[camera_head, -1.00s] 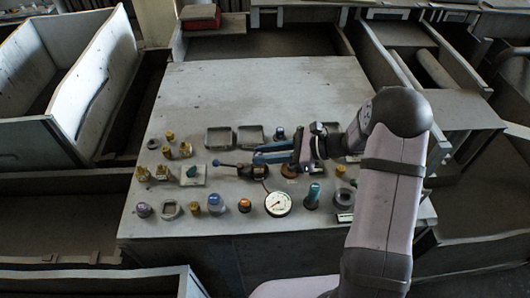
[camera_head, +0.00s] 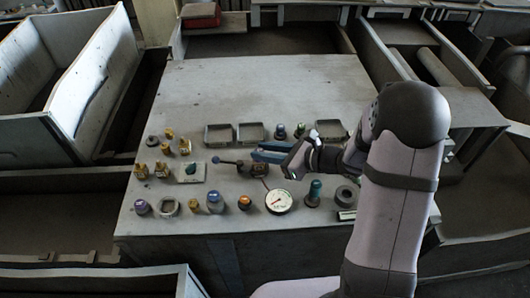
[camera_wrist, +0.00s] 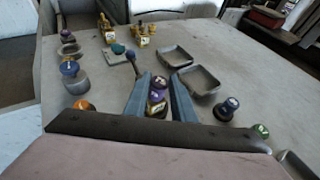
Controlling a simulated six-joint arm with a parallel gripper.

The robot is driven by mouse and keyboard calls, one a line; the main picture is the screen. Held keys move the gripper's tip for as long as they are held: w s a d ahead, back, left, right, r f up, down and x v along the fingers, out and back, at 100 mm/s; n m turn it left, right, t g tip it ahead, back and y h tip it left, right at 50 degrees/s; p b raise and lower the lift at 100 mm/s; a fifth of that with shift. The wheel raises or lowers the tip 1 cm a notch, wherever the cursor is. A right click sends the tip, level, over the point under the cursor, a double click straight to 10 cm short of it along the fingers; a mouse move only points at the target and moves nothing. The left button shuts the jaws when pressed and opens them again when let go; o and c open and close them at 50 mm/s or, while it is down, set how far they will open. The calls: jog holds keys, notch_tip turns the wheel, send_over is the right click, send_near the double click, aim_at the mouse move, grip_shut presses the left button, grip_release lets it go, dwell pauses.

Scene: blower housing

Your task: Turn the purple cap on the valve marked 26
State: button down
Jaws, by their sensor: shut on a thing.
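In the wrist view, my gripper (camera_wrist: 160,98) has its two blue fingers on either side of a small valve with a purple cap (camera_wrist: 157,95) and brass-coloured parts. The jaws are shut on it. The marking on the cap is too small to read surely. In the head view, my gripper (camera_head: 268,154) reaches in from the right, and the valve (camera_head: 259,169) is partly hidden at the fingers. A lever with a blue ball end (camera_head: 216,160) lies just left of it.
A white dial gauge (camera_head: 278,202) stands in front of the gripper. An orange cap (camera_head: 244,203), a blue cap (camera_head: 215,200) and another purple cap (camera_head: 142,207) line the front. Shallow trays (camera_head: 218,134) lie behind. The back of the panel (camera_head: 260,90) is clear.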

jog(key=shift+w+d+m+t+h+b, duration=0.1)
jog(key=shift+w+m+t+h+b, duration=0.05)
jog(key=shift+m+t+h+b, duration=0.55)
jog(key=shift+w+d+m+t+h+b, duration=0.15)
jog(key=shift+m+t+h+b, duration=0.35)
jog(key=shift+m+t+b, duration=0.4)
jog(key=shift+a+r+m+t+h+b, duration=0.1)
jog(key=shift+r+m+t+h+b, duration=0.15)
jog(key=shift+m+h+b, duration=0.45)
jog(key=shift+s+a+m+t+h+b, duration=0.15)
jog(key=shift+m+t+h+b, duration=0.6)
jog(key=shift+b, duration=1.1)
jog(key=c, duration=1.7)
grip_release()
jog(key=shift+c, duration=0.2)
jog(key=o, duration=0.3)
jog(key=shift+w+d+f, duration=0.25)
jog(key=shift+w+d, duration=0.05)
jog(key=shift+w, duration=0.1)
jog(key=shift+s+a, duration=0.1)
jog(key=shift+a, duration=0.1)
